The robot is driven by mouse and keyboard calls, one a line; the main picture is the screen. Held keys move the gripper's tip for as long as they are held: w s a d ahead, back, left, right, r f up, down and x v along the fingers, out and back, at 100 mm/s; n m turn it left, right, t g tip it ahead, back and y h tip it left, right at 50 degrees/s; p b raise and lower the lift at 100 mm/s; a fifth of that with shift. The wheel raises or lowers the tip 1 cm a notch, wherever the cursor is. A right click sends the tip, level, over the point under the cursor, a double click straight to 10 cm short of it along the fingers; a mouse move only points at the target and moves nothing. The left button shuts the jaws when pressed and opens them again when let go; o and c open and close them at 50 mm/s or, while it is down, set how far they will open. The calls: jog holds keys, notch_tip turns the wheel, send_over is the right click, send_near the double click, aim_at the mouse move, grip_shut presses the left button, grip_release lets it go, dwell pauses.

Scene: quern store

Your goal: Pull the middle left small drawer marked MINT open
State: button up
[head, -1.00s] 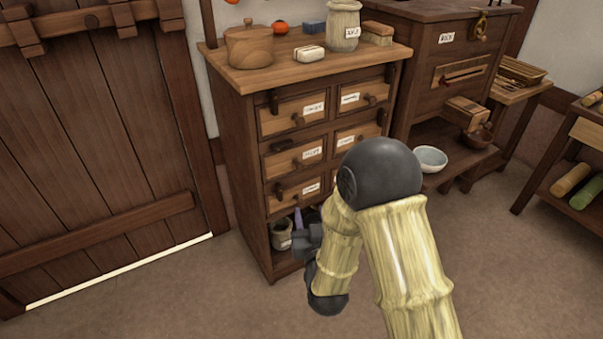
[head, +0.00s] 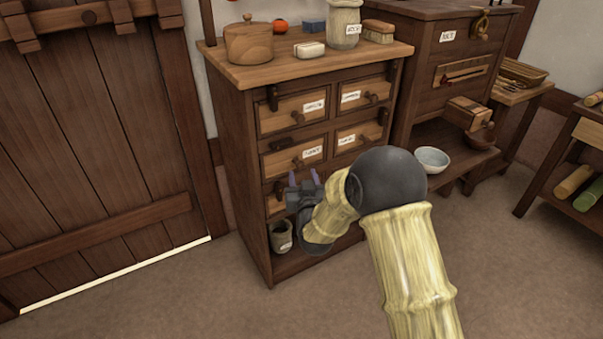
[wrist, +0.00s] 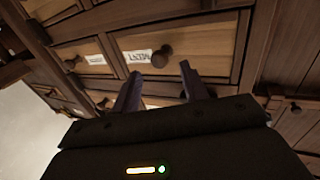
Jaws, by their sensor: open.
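The middle left small drawer (head: 278,163) is shut in the cabinet front in the head view. It has a dark round knob (head: 298,162) and a white label, too small to read there. In the wrist view, a label reading MINT upside down (wrist: 137,57) sits beside a round knob (wrist: 162,55) on this drawer's face (wrist: 210,42). My gripper (head: 303,177) is open and empty, just below the drawer in the head view. In the wrist view its fingers (wrist: 160,75) point toward the drawer, with the knob between and beyond their tips. The gripper hides part of the bottom drawers.
The cabinet top (head: 275,72) bears a wooden pot (head: 249,43), a labelled jar (head: 343,25) and small items. A small pot (head: 281,237) stands on the open shelf below. A plank door (head: 90,150) is at left, and a darker chest (head: 455,65) at right.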

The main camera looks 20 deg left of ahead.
aim_at(301, 167)
jog(key=shift+b+x, duration=0.35)
jog(key=shift+x, duration=1.5)
grip_shut()
